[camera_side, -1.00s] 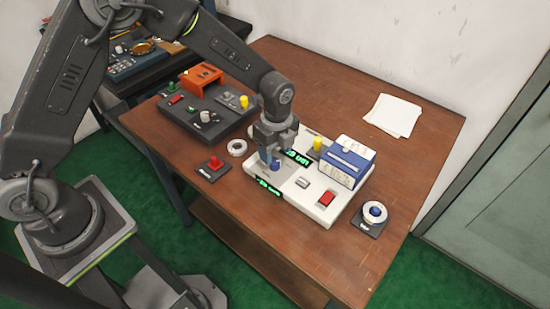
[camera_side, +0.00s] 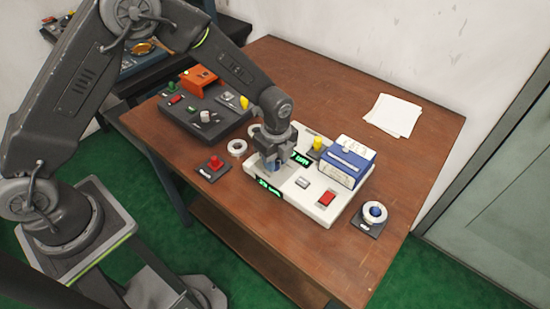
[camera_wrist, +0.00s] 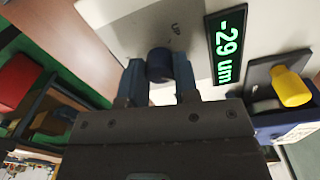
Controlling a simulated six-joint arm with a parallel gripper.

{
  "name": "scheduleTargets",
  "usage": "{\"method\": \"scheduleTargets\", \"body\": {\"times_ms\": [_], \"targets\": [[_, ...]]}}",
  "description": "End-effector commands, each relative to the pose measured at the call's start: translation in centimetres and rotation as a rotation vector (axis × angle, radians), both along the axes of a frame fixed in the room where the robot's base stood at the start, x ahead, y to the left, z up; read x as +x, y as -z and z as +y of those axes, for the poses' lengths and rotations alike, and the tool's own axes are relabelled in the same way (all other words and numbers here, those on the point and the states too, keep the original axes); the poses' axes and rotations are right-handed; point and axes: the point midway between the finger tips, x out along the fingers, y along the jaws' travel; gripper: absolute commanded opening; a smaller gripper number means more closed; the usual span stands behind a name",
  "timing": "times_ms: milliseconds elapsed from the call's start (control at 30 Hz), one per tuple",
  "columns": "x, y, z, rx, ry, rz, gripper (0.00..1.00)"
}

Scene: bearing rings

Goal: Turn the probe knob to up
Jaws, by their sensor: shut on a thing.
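The probe knob (camera_wrist: 160,65) is dark blue and round, on the pale top of the white gauge box (camera_side: 319,213). My gripper (camera_wrist: 160,78) has one finger on each side of the knob and is shut on it. The word UP is printed on the box just beyond the knob. In the side view my gripper (camera_side: 272,167) is low over the box's left part and mostly hides the knob. The knob's pointer direction cannot be made out.
A yellow knob (camera_side: 317,144) and a blue-and-white box (camera_side: 348,161) stand on the gauge box's far side. A red button (camera_side: 327,198) is at its front right. The table's right side is mostly clear.

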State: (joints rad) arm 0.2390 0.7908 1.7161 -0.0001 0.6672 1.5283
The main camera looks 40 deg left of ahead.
Motion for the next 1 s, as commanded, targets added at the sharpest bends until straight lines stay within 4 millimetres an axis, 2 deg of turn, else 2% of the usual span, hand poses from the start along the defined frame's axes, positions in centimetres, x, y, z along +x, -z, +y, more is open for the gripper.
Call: {"method": "scheduleTargets", "body": {"times_ms": [33,133,467,667,1000], "targets": [[0.00,-0.02,0.00,0.000,0.000,0.000,0.14],[0.01,-0.03,0.00,0.000,0.000,0.000,0.05],[0.00,-0.03,0.00,0.000,-0.050,0.000,0.05],[0.00,-0.03,-0.01,-0.001,-0.168,0.001,0.05],[0.01,-0.04,-0.03,-0.002,-0.480,0.000,0.05]]}}
